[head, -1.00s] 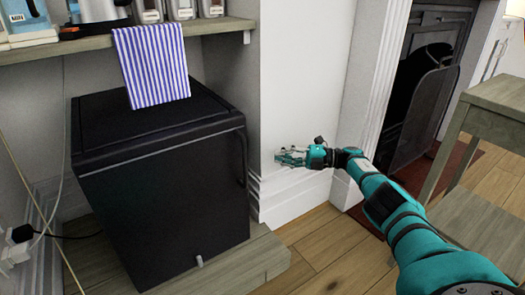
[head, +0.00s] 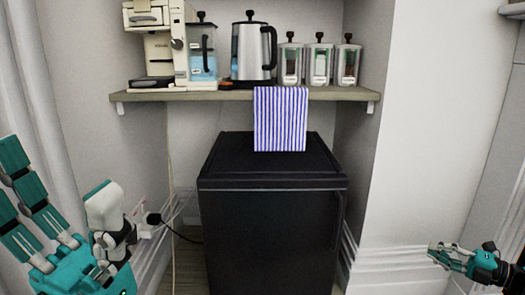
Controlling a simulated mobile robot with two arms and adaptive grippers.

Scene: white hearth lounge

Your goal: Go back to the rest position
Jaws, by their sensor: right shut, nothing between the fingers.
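My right gripper (head: 434,254) is at the lower right, in front of the white wall and skirting. Its teal and grey fingers point left, shut and empty. Its wrist runs out of the right edge. My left gripper (head: 72,210) is large and close at the lower left. Its teal fingers are spread, with a gap to the pale thumb. I see nothing held in it. It is cut off by the picture's edge.
A black fridge (head: 270,235) stands in the alcove. Above it, a wooden shelf (head: 225,96) holds a coffee machine (head: 155,50), a kettle (head: 250,52) and several canisters. A striped towel (head: 280,118) hangs from its edge. A plug and cable (head: 155,219) are left of the fridge.

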